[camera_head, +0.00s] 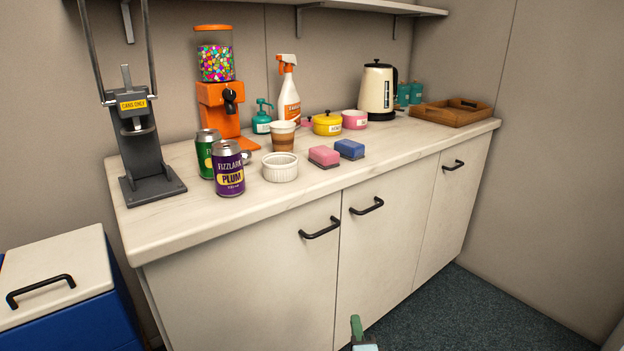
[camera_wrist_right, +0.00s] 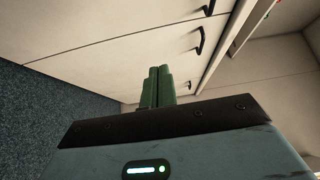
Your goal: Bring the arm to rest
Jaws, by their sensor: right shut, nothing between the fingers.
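My right gripper (camera_head: 357,328) shows at the bottom edge of the head view, low in front of the cabinet doors and below the countertop. In the right wrist view its two green fingers (camera_wrist_right: 157,88) are together, with nothing between them. The fingers point toward the white cabinet fronts, apart from any object on the counter. Most of the right arm is out of the frame. My left gripper is not in either view.
The white counter (camera_head: 240,208) holds a can crusher (camera_head: 145,140), a purple can (camera_head: 229,170), a green can (camera_head: 205,155), a white ramekin (camera_head: 280,168), two sponges, a kettle (camera_head: 377,90) and a wooden tray (camera_head: 450,112). Black handles (camera_head: 320,229) stick out from the doors. The floor (camera_head: 480,310) is clear.

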